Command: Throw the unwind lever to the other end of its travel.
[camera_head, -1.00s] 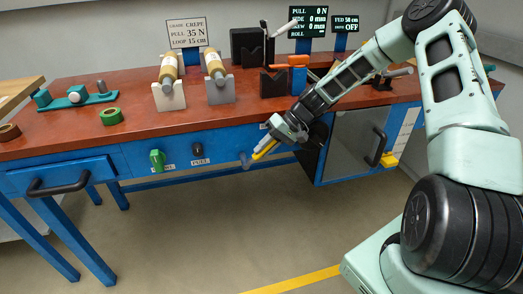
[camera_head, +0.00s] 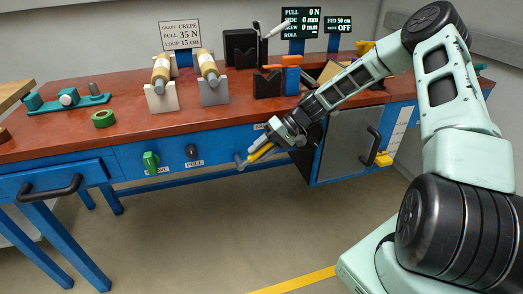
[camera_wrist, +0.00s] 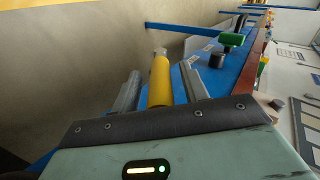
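The lever's yellow handle (camera_wrist: 160,80) lies between the two fingers of my gripper (camera_wrist: 157,88) in the wrist view, with a pale end (camera_wrist: 160,51) beyond it. A gap shows between the handle and each finger, so my gripper is open around it. In the head view the yellow handle (camera_head: 261,153) shows at the fingers of my gripper (camera_head: 268,146), in front of the blue bench front. A small grey part (camera_head: 240,160) shows just left of it. The lever's pivot and any label are hidden or unclear.
A green knob (camera_head: 150,162) and a black pull knob (camera_head: 191,151) sit on the bench front to the left. A grey cabinet door (camera_head: 347,145) with a black handle is close on the right. Rolls on stands (camera_head: 160,98) occupy the bench top. The floor below is clear.

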